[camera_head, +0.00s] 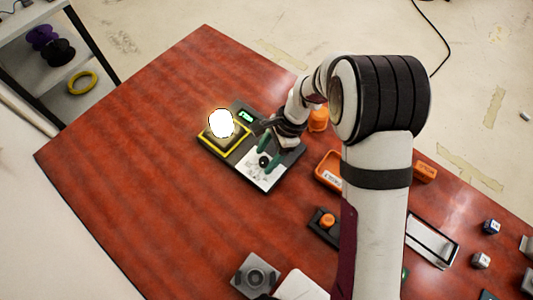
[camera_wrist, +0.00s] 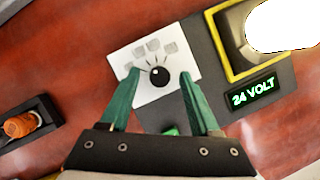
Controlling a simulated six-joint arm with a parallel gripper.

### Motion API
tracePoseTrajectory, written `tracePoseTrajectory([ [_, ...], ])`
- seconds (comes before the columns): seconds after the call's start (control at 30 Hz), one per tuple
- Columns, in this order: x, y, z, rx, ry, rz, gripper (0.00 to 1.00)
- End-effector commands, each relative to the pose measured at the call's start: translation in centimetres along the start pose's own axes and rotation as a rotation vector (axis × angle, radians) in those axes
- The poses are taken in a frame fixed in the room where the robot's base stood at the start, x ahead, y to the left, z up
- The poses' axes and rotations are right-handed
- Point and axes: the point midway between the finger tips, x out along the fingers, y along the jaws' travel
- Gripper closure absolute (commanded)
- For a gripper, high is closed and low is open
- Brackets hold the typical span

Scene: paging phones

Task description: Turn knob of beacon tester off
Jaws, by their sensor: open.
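The beacon tester (camera_head: 240,152) lies on the red-brown table, a dark base with a yellow-rimmed socket and a brightly lit white bulb (camera_head: 221,123). Its green display (camera_wrist: 253,92) reads "24 VOLT" in the wrist view. The black round knob (camera_wrist: 159,76) sits on a white panel (camera_wrist: 140,55) with several grey marks around it. My gripper (camera_wrist: 158,88) has green fingers, spread apart on either side of the knob with clear gaps. In the head view my gripper (camera_head: 269,155) is over the white panel, and the knob is partly hidden there.
An orange knob on a dark block (camera_wrist: 20,124) lies left in the wrist view. An orange tray (camera_head: 328,169), a grey metal tray (camera_head: 432,240) and small cubes (camera_head: 481,260) stand to the right. The table's left part is clear.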

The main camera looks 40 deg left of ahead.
Motion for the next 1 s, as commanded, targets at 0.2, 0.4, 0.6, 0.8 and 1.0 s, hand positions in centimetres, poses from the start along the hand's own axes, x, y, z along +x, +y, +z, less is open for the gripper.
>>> tracePoseTrajectory([
  [0.2, 0.34, 0.01, -0.01, 0.0, 0.0, 0.0, 0.37],
  [0.4, 0.3, 0.0, -0.01, 0.0, 0.0, 0.0, 0.57],
  [0.6, 0.28, 0.0, -0.01, 0.0, 0.0, 0.0, 0.93],
  [0.8, 0.27, 0.0, -0.01, 0.0, 0.0, 0.0, 1.0],
  [1.0, 0.26, -0.03, 0.0, -0.027, -0.001, 0.011, 1.0],
])
